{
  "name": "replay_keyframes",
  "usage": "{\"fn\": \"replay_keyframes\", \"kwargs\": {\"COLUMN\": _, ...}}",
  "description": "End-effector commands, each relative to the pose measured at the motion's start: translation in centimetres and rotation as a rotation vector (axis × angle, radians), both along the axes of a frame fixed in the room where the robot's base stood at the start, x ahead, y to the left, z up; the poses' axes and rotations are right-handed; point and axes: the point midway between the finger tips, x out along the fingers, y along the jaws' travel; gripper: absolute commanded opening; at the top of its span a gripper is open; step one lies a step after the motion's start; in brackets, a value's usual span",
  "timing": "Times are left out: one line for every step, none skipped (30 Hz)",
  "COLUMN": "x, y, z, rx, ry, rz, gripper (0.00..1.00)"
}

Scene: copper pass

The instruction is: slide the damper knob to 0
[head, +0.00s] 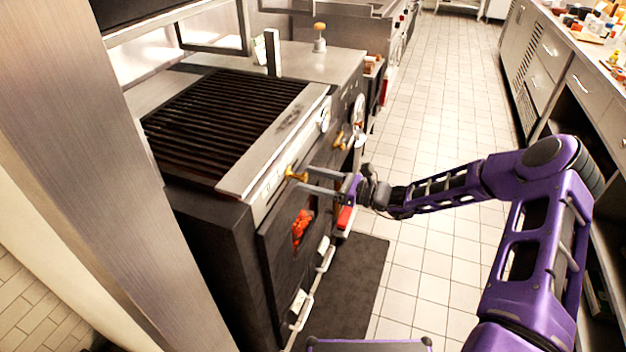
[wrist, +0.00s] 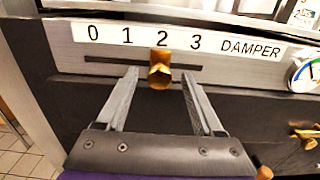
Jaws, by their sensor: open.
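The damper knob (wrist: 160,72) is a brass knob on a horizontal slot (wrist: 108,61) in the grill's front panel. In the wrist view it sits below the 2 of a white scale strip (wrist: 185,40) marked 0, 1, 2, 3 and DAMPER; the 0 is at the left end. In the head view the brass knob (head: 296,174) is on the grill's front. My gripper (wrist: 160,80) is open, its two grey fingers on either side of the knob with gaps to both. My gripper also shows in the head view (head: 308,180), reaching in from the right.
A round gauge (wrist: 305,75) is right of the scale, with another brass knob (wrist: 305,136) below it. The grill grate (head: 220,115) lies above the panel. Tiled floor (head: 430,120) is clear behind my arm.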

Motion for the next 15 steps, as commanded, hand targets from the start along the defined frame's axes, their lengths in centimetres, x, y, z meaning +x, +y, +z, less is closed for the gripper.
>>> {"fn": "replay_keyframes", "kwargs": {"x": 0.0, "y": 0.0, "z": 0.0, "rx": 0.0, "ry": 0.0, "rz": 0.0, "gripper": 0.69}}
{"fn": "replay_keyframes", "kwargs": {"x": 0.0, "y": 0.0, "z": 0.0, "rx": 0.0, "ry": 0.0, "rz": 0.0, "gripper": 0.69}}
{"fn": "replay_keyframes", "kwargs": {"x": 0.0, "y": -0.01, "z": 0.0, "rx": 0.0, "ry": 0.0, "rz": 0.0, "gripper": 0.69}}
{"fn": "replay_keyframes", "kwargs": {"x": 0.0, "y": -0.01, "z": 0.0, "rx": 0.0, "ry": 0.0, "rz": 0.0, "gripper": 0.69}}
{"fn": "replay_keyframes", "kwargs": {"x": -0.01, "y": -0.02, "z": 0.0, "rx": 0.0, "ry": 0.0, "rz": 0.0, "gripper": 0.65}}
{"fn": "replay_keyframes", "kwargs": {"x": -0.01, "y": -0.02, "z": 0.0, "rx": 0.0, "ry": 0.0, "rz": 0.0, "gripper": 0.58}}
{"fn": "replay_keyframes", "kwargs": {"x": -0.01, "y": -0.02, "z": 0.0, "rx": 0.0, "ry": 0.0, "rz": 0.0, "gripper": 0.53}}
{"fn": "replay_keyframes", "kwargs": {"x": -0.02, "y": -0.02, "z": 0.0, "rx": 0.0, "ry": 0.0, "rz": 0.0, "gripper": 0.47}}
{"fn": "replay_keyframes", "kwargs": {"x": -0.02, "y": -0.02, "z": 0.0, "rx": 0.0, "ry": 0.0, "rz": 0.0, "gripper": 0.4}}
{"fn": "replay_keyframes", "kwargs": {"x": -0.02, "y": -0.02, "z": 0.0, "rx": 0.0, "ry": 0.0, "rz": 0.0, "gripper": 0.35}}
{"fn": "replay_keyframes", "kwargs": {"x": -0.02, "y": -0.02, "z": 0.0, "rx": 0.0, "ry": 0.0, "rz": 0.0, "gripper": 0.29}}
{"fn": "replay_keyframes", "kwargs": {"x": -0.02, "y": -0.03, "z": 0.0, "rx": 0.0, "ry": 0.0, "rz": 0.0, "gripper": 0.22}}
{"fn": "replay_keyframes", "kwargs": {"x": -0.02, "y": -0.03, "z": 0.0, "rx": 0.0, "ry": 0.0, "rz": 0.0, "gripper": 0.17}}
{"fn": "replay_keyframes", "kwargs": {"x": -0.02, "y": -0.03, "z": 0.0, "rx": 0.0, "ry": 0.0, "rz": 0.0, "gripper": 0.11}}
{"fn": "replay_keyframes", "kwargs": {"x": -0.02, "y": -0.03, "z": 0.0, "rx": 0.0, "ry": 0.0, "rz": 0.0, "gripper": 0.04}}
